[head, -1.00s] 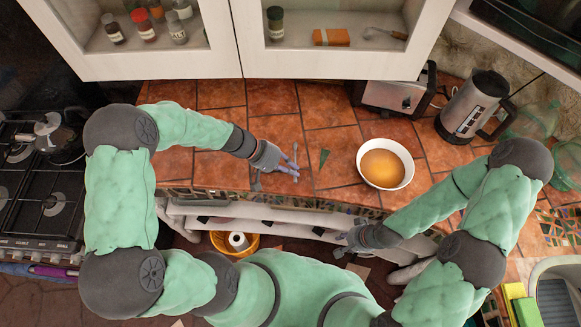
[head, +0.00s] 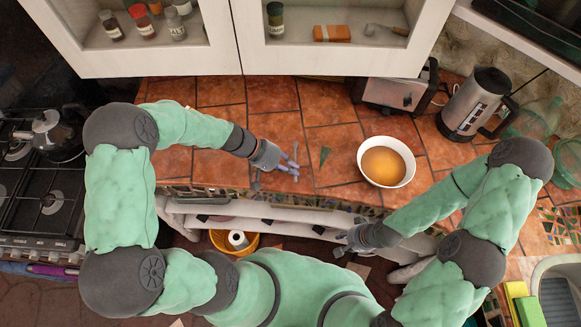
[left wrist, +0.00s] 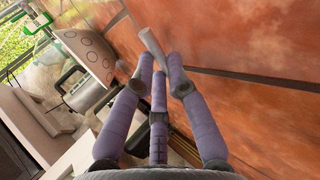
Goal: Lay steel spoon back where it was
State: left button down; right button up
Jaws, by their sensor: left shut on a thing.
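The steel spoon (left wrist: 151,42) shows in the left wrist view as a short pale-grey piece at the fingertips; the rest of it is hidden or out of view. My left gripper (left wrist: 160,72) is shut on it, just above the terracotta tiles. In the head view my left gripper (head: 288,168) is over the counter's front part, left of the bowl, and the spoon there is too small to make out clearly. My right gripper (head: 345,243) is low, in front of the counter edge; its finger opening is too small to judge.
A white bowl (head: 405,172) of orange soup stands right of my left gripper. A toaster (head: 394,95) and a kettle (head: 474,105) stand at the back right. A stove (head: 45,190) is at left. Cabinets (head: 150,62) hang over the back. Tiles behind my left gripper are clear.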

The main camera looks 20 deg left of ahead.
pick_arm(q)
jog(key=shift+f+b, duration=0.3)
jog(key=c, duration=1.2)
grip_release()
jog(key=shift+o, duration=0.2)
jog(key=shift+a, duration=0.1)
jog(key=v, duration=1.2)
